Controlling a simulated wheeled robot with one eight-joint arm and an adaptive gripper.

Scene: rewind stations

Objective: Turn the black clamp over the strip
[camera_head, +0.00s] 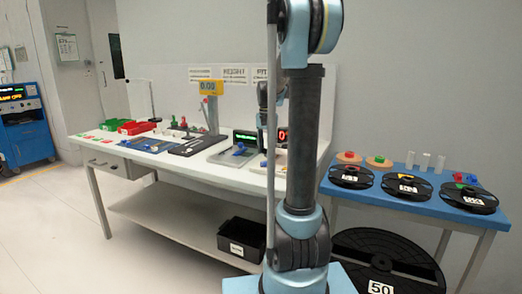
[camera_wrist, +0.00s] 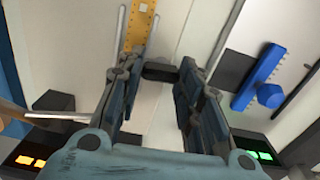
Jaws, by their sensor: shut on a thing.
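The black clamp (camera_wrist: 160,72) shows in the wrist view as a small dark block between my fingertips. My gripper (camera_wrist: 160,76) is shut on it, with one finger on each side. The strip (camera_wrist: 139,28) looks like a yellow-orange perforated band just beyond the clamp, lying between two thin pale rods. I cannot tell whether the clamp lies over the strip or beside it. In the head view my arm hides most of my gripper, and the clamp and strip cannot be made out.
A blue toothed piece (camera_wrist: 262,78) lies right of my fingers. A blue table (camera_head: 408,207) with black reels (camera_head: 408,187) stands right. A large reel (camera_head: 390,262) is below it.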

